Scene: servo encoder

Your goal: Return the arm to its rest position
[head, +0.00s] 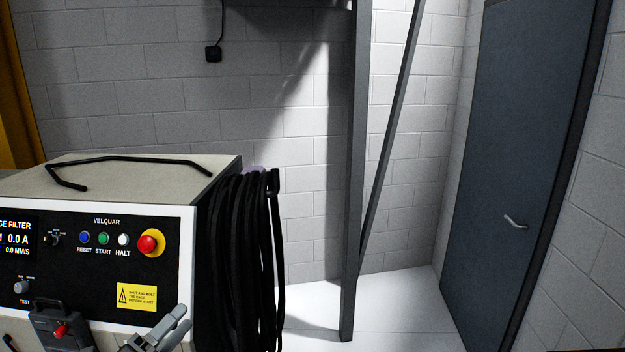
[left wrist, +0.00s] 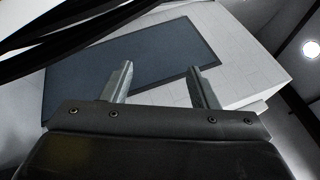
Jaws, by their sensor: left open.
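My left gripper (head: 170,329) shows at the bottom of the head view, in front of the lower right part of a machine's control panel. In the left wrist view its two grey fingers (left wrist: 160,84) stand apart with nothing between them. The gripper is open and empty. Whether it touches the panel cannot be told. My right gripper is in neither view.
The machine (head: 200,240) has a black panel with a red button (head: 148,243) and a handle on top. Coiled black cables (head: 245,260) hang on its right side. A grey post (head: 353,180) stands right of it. A blue-grey door (head: 525,150) is at right. Clear floor (head: 405,310) lies between.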

